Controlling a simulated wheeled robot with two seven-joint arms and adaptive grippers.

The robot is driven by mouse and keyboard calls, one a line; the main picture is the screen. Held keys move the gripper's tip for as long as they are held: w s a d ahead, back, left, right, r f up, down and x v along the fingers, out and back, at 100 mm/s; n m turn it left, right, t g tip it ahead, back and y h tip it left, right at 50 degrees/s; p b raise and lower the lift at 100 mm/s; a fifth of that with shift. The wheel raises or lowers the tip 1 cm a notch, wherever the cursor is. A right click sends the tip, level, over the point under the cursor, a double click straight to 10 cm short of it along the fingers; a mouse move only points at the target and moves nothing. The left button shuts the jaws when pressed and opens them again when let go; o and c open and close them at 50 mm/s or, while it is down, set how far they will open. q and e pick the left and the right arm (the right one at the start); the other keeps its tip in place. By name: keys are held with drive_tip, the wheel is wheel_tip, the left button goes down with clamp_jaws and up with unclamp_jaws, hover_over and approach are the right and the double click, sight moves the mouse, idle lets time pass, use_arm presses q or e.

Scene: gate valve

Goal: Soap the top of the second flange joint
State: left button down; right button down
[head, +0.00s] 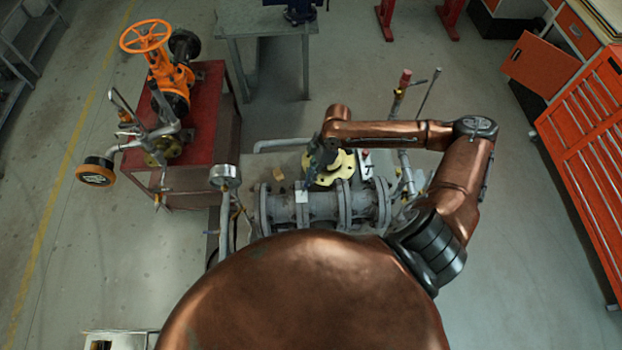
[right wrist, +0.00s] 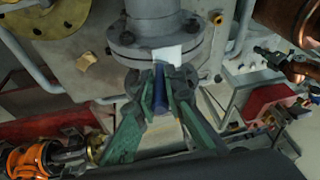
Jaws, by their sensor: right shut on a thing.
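A grey pipe (head: 322,206) with several bolted flange joints lies across the bench in the head view. A small white patch (head: 301,197) shows on one flange joint (head: 301,212) left of the middle; I cannot tell which joint counts as second. In the right wrist view a grey flange (right wrist: 150,46) lies just beyond the fingertips, with the white patch (right wrist: 168,54) beside it. My right gripper (head: 318,158) is above and behind the pipe in the head view. Its green fingers are shut on a slim blue thing (right wrist: 159,90), whose tip is near the white patch; contact is unclear. My left gripper is out of view.
A yellow flange (head: 343,165) lies behind the pipe. A pressure gauge (head: 224,176) stands at the left, and thin upright pipes (head: 404,160) at the right. A red stand (head: 207,125) carries an orange valve (head: 165,70). A red tool cabinet (head: 590,150) is far right.

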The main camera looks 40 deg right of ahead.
drive_tip(key=shift+w+d+r, duration=0.1)
drive_tip(key=shift+w+d, duration=0.15)
drive_tip(key=shift+w, duration=0.25)
drive_tip(key=shift+w+d, duration=0.25)
drive_tip(key=shift+w, duration=0.2)
wheel_tip(320, 180, up, 6)
drive_tip(key=shift+r, duration=0.1)
idle(0.3)
wheel_tip(320, 180, up, 3)
drive_tip(key=shift+f, duration=0.1)
idle(0.3)
idle(0.4)
